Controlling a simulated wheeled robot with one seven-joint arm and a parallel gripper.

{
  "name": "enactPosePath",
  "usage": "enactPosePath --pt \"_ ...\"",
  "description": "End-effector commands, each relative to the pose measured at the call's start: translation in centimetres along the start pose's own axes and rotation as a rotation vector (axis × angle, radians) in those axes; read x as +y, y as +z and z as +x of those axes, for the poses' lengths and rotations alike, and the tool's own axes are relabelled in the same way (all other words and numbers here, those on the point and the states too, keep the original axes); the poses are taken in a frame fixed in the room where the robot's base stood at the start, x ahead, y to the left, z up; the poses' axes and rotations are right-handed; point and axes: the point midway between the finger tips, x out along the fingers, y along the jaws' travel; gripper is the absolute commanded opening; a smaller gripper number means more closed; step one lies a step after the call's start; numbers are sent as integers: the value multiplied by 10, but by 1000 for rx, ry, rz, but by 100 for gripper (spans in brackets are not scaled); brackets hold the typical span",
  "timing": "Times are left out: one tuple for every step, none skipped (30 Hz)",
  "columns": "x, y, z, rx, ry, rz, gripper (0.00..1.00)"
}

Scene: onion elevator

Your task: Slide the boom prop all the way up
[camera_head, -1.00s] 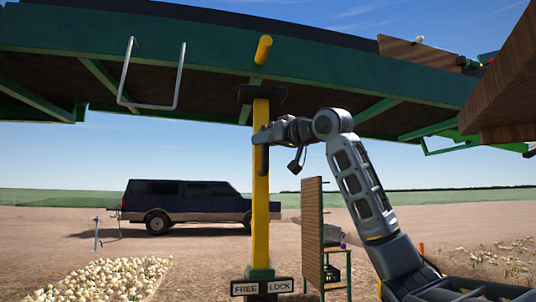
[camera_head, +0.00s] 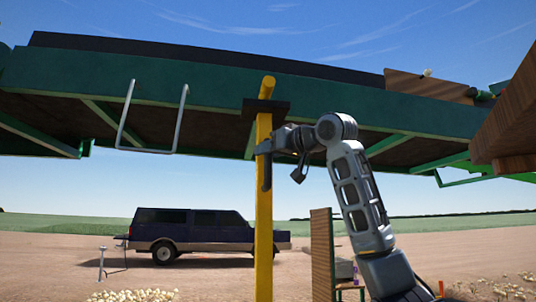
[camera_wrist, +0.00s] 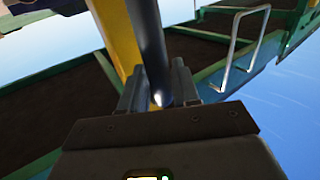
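The boom prop is a tall yellow post (camera_head: 264,220) with a dark crosspiece (camera_head: 266,108) at its top, standing upright under the green boom (camera_head: 340,99). My gripper (camera_head: 264,147) is at the upper part of the post, below the crosspiece. In the wrist view, my gripper (camera_wrist: 157,88) has its fingers on both sides of a dark round handle (camera_wrist: 150,45), which appears gripped. The yellow post (camera_wrist: 118,35) is behind it. The post's foot is out of view.
A metal loop (camera_head: 153,150) hangs from the boom to the left. A wooden panel (camera_head: 321,255) stands low to the right of the post. A brown wooden box (camera_head: 508,120) juts in at the right. A dark truck (camera_head: 203,235) is parked far behind.

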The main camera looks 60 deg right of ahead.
Motion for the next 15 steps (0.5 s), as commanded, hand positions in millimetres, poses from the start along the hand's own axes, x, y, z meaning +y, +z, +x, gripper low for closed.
enactPosePath --pt "0 -2 -1 2 0 -1 36" --pt "0 -2 -1 0 0 -1 39" --pt "0 -1 0 -1 0 -1 43" --pt "0 -1 0 -2 -1 -1 46" --pt "0 0 0 -3 -1 -1 46" --pt "0 0 0 -4 -1 -1 46" --pt "0 0 0 -5 -1 -1 46" --pt "0 1 0 -5 -1 -1 46" --pt "0 1 0 -6 -1 0 46" --pt "0 1 0 -6 -2 0 46" --pt "0 2 0 -6 -2 0 46" --pt "0 2 -1 -7 -2 0 46" --pt "0 2 -3 -6 -2 0 46" --pt "0 3 -5 -6 -2 0 46" --pt "0 3 -9 -5 -2 0 46"
